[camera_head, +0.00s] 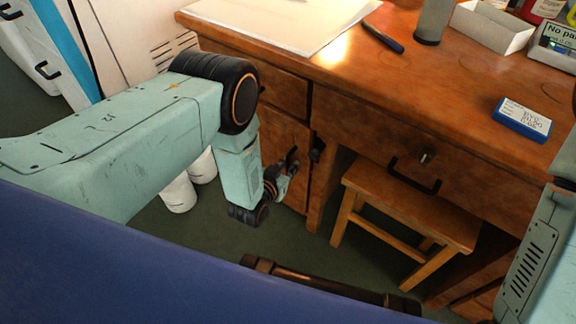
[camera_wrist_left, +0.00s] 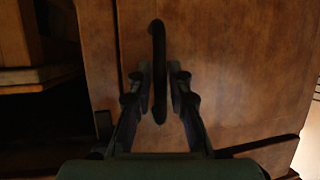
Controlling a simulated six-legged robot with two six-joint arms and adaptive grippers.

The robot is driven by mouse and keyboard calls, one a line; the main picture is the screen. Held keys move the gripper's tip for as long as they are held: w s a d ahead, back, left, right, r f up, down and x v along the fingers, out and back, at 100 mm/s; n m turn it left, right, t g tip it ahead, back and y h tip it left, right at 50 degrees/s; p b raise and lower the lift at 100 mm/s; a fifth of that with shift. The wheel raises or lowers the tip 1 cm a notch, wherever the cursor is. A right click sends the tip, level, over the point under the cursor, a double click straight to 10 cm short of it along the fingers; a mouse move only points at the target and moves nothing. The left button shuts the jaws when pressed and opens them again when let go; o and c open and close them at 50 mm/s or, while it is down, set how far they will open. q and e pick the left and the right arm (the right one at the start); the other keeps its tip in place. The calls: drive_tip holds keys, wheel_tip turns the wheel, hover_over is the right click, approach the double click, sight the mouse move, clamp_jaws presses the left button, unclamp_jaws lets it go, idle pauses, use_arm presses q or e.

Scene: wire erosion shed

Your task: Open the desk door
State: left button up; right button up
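The desk door (camera_head: 272,137) is the brown wooden front at the left end of the desk, under a drawer. It looks closed, and my left arm partly hides it. In the left wrist view the door (camera_wrist_left: 235,75) fills the middle and right, with a dark upright bar handle (camera_wrist_left: 158,60) near its left edge. My left gripper (camera_head: 291,163) is at the door front. In the left wrist view its fingers (camera_wrist_left: 159,82) are apart, one on each side of the handle, with a narrow gap showing. My right gripper is out of view; only part of that arm shows.
A wooden stool (camera_head: 405,205) stands under the desk, right of the door. A drawer with a dark handle (camera_head: 412,178) is above it. The desktop holds a paper sheet (camera_head: 285,22), a pen (camera_head: 383,37) and a blue box (camera_head: 522,120). A dark bar-like object (camera_head: 325,284) lies in front.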

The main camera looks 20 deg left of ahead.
use_arm(q)
clamp_jaws()
drive_tip(key=shift+s, duration=0.1)
idle(0.4)
